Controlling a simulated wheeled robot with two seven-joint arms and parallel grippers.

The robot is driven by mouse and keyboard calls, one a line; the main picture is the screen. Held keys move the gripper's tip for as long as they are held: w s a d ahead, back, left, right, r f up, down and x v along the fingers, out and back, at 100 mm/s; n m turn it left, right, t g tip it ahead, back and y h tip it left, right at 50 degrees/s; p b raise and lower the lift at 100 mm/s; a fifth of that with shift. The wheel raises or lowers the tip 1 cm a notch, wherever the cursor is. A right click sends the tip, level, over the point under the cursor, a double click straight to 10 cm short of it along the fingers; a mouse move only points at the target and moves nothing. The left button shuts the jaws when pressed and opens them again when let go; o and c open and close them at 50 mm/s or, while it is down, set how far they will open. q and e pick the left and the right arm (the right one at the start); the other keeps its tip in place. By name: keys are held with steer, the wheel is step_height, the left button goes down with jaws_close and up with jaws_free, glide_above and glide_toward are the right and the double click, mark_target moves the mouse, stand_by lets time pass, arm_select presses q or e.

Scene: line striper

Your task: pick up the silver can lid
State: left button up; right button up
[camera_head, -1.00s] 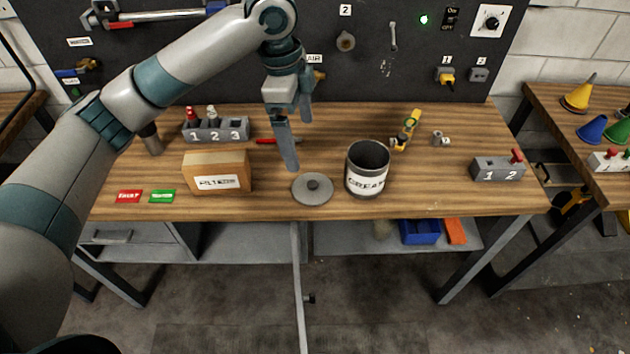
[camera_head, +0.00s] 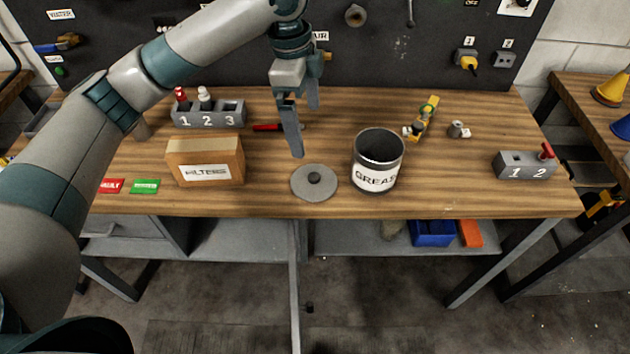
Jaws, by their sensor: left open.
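The silver can lid (camera_head: 303,186) lies flat on the wooden workbench, a grey disc with a dark round knob in its middle. The open grey can (camera_head: 379,160) labelled GREASE stands upright just to its right, without touching it. My left gripper (camera_head: 305,127) hangs fingers down above the bench, just above and behind the lid in the picture. Its two fingers are apart with nothing between them. My right gripper is not in view.
A FILTERS box (camera_head: 205,162) stands left of the lid. Behind are a numbered holder (camera_head: 208,115) with bottles and a red tool (camera_head: 268,127). A yellow tool (camera_head: 427,117) and a 1-2 block (camera_head: 524,165) stand right. The bench's front edge is close to the lid.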

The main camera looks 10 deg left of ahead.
arm_select(q)
steer(key=shift+s+r, duration=0.1)
steer(key=shift+s, duration=0.1)
steer(key=p, duration=0.4)
glide_above(313, 176)
steer(key=f, duration=1.1)
steer(key=shift+s+f, duration=0.15)
steer(key=shift+s, duration=0.1)
steer(key=shift+f, duration=0.4)
steer(key=shift+a+f+p, duration=0.1)
steer(key=shift+f+p, duration=0.4)
steer(key=shift+f, duration=0.05)
step_height(313, 176, down, 3)
steer(key=shift+w+f+p, duration=0.1)
steer(key=shift+w+p, duration=0.05)
steer(key=shift+p, duration=0.65)
steer(key=shift+f, duration=0.5)
